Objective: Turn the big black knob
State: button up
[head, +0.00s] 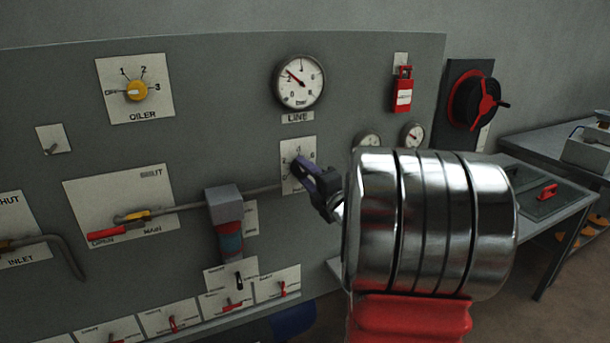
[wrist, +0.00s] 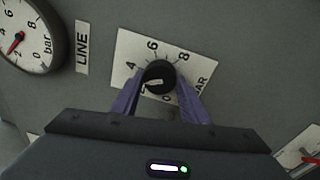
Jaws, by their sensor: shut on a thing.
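The big black knob (wrist: 160,72) sits on a white scale plate (wrist: 125,48) marked with 4, 6, 8 and BAR in the wrist view. A pale pointer mark shows on the knob's face. My gripper (wrist: 160,88) has its two purple fingers on either side of the knob and is shut on it. In the head view my gripper (head: 306,172) is at the same plate (head: 297,150), under the LINE gauge (head: 298,82).
A red and black rotary switch (head: 478,100) is at right. A side table (head: 555,180) stands beyond my arm.

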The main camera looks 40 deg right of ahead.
jog(key=m, duration=0.5)
jog(key=shift+f, duration=0.15)
jog(key=m+h, duration=0.1)
jog(key=m, duration=0.8)
jog(key=shift+f+m, duration=0.1)
jog(key=shift+m, duration=0.3)
jog(key=shift+a+m+h, duration=0.1)
jog(key=shift+m+h, duration=0.3)
jog(key=shift+m, duration=1.4)
jog(key=shift+f, duration=0.15)
jog(key=o, duration=1.1)
jog(key=shift+r, duration=0.25)
jog(key=shift+c, duration=0.2)
